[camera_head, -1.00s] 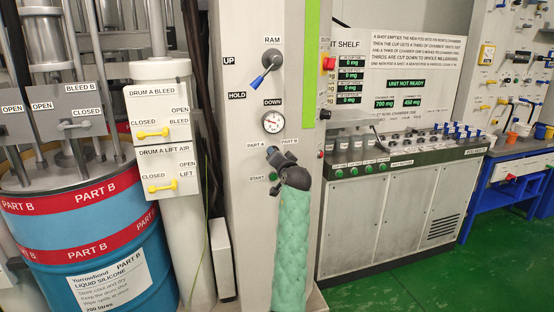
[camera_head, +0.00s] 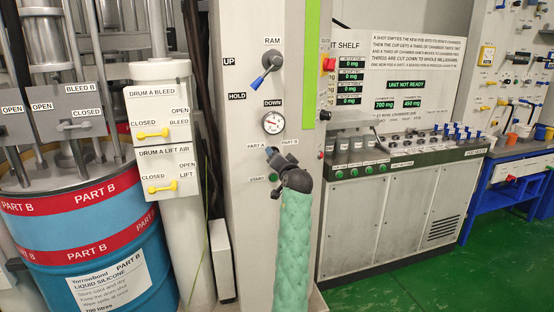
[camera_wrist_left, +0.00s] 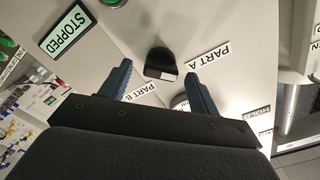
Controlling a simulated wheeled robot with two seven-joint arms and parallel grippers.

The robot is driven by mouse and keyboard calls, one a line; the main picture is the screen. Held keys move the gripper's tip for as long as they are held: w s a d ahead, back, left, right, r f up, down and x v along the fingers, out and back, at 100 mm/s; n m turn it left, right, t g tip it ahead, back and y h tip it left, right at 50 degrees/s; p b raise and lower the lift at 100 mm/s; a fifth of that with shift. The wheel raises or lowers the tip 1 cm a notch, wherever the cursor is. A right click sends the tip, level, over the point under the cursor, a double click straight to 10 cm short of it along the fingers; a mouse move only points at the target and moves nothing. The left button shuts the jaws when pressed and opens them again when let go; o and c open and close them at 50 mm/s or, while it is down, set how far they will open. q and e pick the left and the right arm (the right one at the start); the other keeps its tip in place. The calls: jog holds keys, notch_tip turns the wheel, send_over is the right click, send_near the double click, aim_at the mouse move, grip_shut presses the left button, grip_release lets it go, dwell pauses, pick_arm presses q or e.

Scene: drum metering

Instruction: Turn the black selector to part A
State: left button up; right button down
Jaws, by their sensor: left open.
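The black selector (camera_wrist_left: 160,62) shows in the left wrist view on a pale panel, between the PART A label (camera_wrist_left: 209,57) and the PART B label (camera_wrist_left: 139,91). A white mark sits on its near end. My left gripper (camera_wrist_left: 158,68) is open, with one blue finger on each side of the selector in that view; I cannot tell whether they touch it. My right gripper is not in view.
Above on the column are a round gauge (camera_head: 272,122) and the blue-handled RAM lever (camera_head: 264,75). A green START button (camera_head: 273,177) lies just below left of my gripper. A STOPPED display (camera_wrist_left: 67,29) shows in the wrist view. A blue drum (camera_head: 90,245) stands left.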

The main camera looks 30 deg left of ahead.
pick_arm(q)
jog(key=v, duration=0.7)
jog(key=shift+b, duration=0.45)
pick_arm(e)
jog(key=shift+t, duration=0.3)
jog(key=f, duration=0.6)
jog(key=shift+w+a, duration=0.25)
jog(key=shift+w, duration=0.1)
pick_arm(q)
jog(key=shift+a, duration=0.1)
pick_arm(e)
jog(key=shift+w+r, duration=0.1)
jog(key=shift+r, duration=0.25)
